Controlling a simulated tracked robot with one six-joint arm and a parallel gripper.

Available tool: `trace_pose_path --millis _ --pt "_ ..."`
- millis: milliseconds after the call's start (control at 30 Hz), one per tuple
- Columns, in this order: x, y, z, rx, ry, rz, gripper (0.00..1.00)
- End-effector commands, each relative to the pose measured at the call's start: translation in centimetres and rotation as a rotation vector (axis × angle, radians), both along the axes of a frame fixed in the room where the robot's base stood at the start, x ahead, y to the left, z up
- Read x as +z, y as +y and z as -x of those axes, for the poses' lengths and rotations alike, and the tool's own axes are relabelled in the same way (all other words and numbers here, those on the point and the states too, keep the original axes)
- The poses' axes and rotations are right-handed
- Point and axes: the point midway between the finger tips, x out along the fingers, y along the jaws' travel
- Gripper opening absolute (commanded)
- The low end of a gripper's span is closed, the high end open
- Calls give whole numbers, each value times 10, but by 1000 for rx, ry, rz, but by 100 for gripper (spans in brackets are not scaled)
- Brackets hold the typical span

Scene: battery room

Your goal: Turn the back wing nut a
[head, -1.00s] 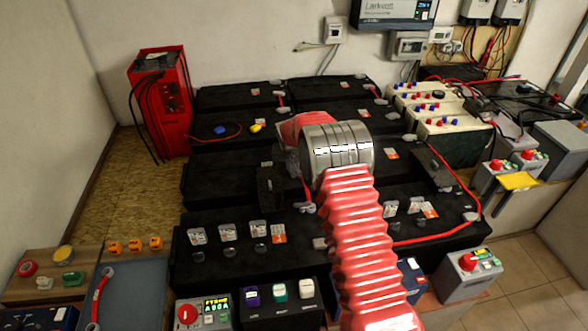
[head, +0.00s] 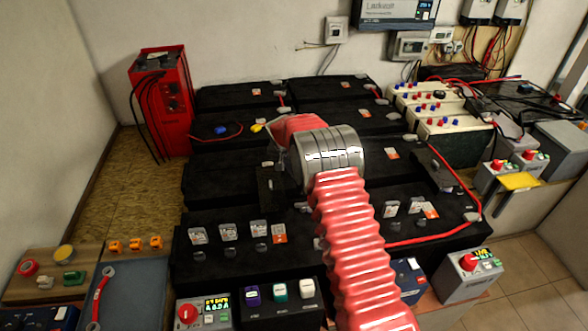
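My red ribbed arm with its silver ring rises from the bottom right and reaches over the middle of the black battery bank (head: 215,178). My gripper (head: 272,172) is past the ring, over the second battery row from the front. It is dark and mostly hidden by the arm, so its opening does not show. I cannot pick out a wing nut for certain; it may be hidden or too small. A blue clip (head: 221,130) and a yellow clip (head: 256,127) sit on a battery behind my gripper, with a red lead at the blue one.
A red charger cabinet (head: 162,105) stands at the back left. Cream batteries (head: 440,112) with red and blue caps are at the right. A red cable (head: 440,236) runs along the front right of the bank. Control boxes (head: 205,308) line the front.

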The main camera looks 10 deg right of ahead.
Motion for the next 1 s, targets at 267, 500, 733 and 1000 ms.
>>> trace_pose_path --millis 267,500,733,1000 --pt "0 4 -3 -207 -3 0 0" --pt "0 6 -6 -406 -2 -1 0" --pt "0 8 -8 -549 -2 -1 0" --pt "0 9 -10 -670 -3 -1 0"
